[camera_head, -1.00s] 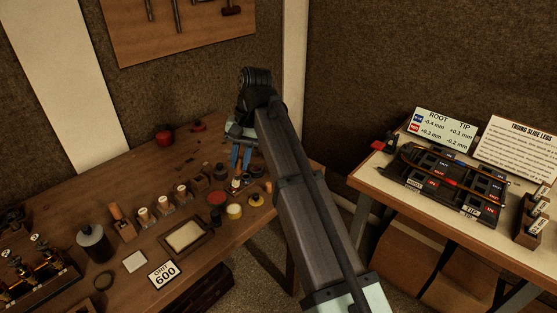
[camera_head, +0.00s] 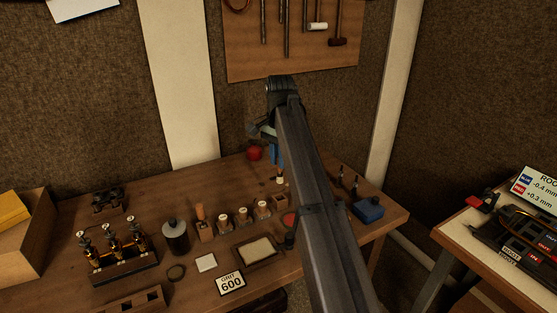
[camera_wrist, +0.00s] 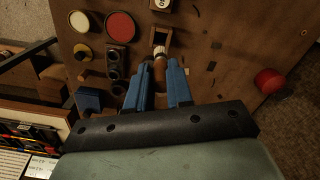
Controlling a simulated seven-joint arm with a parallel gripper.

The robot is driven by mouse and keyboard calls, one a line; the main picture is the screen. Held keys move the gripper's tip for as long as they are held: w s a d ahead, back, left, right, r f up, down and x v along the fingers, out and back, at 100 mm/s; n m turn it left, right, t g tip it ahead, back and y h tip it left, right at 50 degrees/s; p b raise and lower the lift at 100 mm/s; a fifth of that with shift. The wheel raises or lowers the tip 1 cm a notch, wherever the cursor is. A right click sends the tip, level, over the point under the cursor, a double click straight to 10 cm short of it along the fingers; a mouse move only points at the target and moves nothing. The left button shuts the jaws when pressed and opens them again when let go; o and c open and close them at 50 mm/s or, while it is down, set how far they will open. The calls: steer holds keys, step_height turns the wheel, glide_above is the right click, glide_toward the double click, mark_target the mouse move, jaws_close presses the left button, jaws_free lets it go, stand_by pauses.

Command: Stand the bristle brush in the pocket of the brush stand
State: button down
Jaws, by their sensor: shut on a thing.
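My gripper (camera_wrist: 159,66) has blue fingers shut on the bristle brush (camera_wrist: 159,53), which has a brown handle and pale bristles. In the wrist view the bristle end points at the brush stand (camera_wrist: 160,33), a small wooden block with a dark square pocket. The bristles overlap the pocket's near edge in this view; I cannot tell whether they are inside or above it. In the head view my gripper (camera_head: 277,157) is over the back part of the bench, with the pale brush tip (camera_head: 280,180) below it. The arm partly hides this area.
A row of wooden blocks with pale-topped pieces (camera_head: 242,215) stands left of the brush. A red ball (camera_head: 254,153) lies behind. A red disc (camera_wrist: 120,26), a dark block with holes (camera_wrist: 117,68) and a blue box (camera_head: 368,209) are close by.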

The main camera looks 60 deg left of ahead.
mark_target(279, 183)
steer(key=shift+f, duration=0.15)
steer(key=shift+f, duration=2.3)
steer(key=shift+f, duration=2)
steer(key=c, duration=0.9)
jaws_free()
steer(key=shift+c, duration=0.2)
steer(key=shift+o, duration=0.3)
steer(key=shift+o, duration=1.3)
steer(key=shift+r, duration=3.45)
